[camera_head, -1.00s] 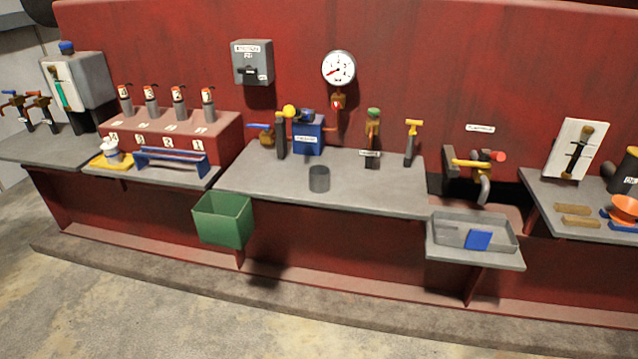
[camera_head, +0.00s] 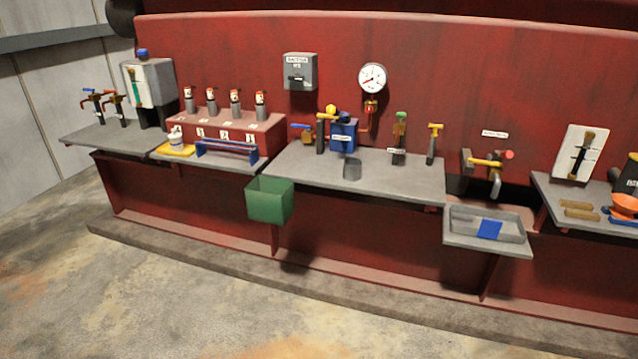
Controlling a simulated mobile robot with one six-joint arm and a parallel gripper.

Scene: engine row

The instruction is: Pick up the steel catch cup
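The steel catch cup (camera_head: 352,169) is a small dark grey cylinder. It stands upright on the middle grey bench (camera_head: 310,167), near its front edge and below the blue valve block. Nothing covers it in this view. My gripper does not show in the head camera view.
A green bin (camera_head: 270,201) hangs at the bench's front left. A blue block (camera_head: 343,136), a green-topped valve (camera_head: 399,135) and a yellow-handled valve (camera_head: 434,143) stand behind the cup. A grey tray (camera_head: 500,233) sits lower right. The floor (camera_head: 170,290) in front is clear.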

